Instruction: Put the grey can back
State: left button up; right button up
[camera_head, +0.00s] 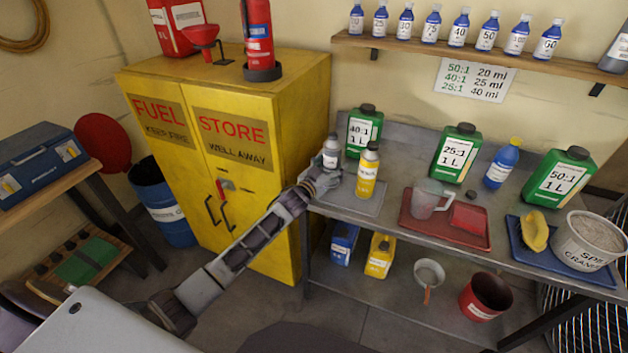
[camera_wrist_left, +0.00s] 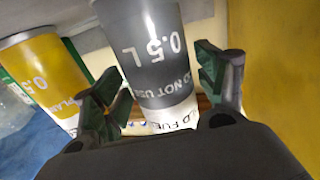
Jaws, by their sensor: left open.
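The grey can (camera_head: 330,153) with a white label stands upright at the left end of the bench, by the yellow cabinet; its lower part is hidden by my gripper. My left gripper (camera_head: 322,180) is at the can, just in front of it. In the left wrist view the grey can (camera_wrist_left: 152,55), lettered "0.5 L", appears between the two spread fingers of my left gripper (camera_wrist_left: 160,85), with a gap visible at the right finger. Whether the left finger touches it I cannot tell. My right gripper is not in view.
A yellow bottle (camera_head: 367,172) stands close right of the can on a grey tray (camera_head: 352,202); it also shows in the wrist view (camera_wrist_left: 42,75). A green 40:1 jug (camera_head: 363,132) is behind. The yellow cabinet (camera_head: 280,100) is close on the left. A red tray (camera_head: 418,232) lies further right.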

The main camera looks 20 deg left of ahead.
aim_at(327, 169)
pick_arm(q)
jog(key=shift+v, duration=2.85)
jog(key=shift+r+b+v, duration=0.2)
jog(key=shift+b+v, duration=0.1)
jog(key=shift+v, duration=2.8)
jog(key=shift+a, duration=0.1)
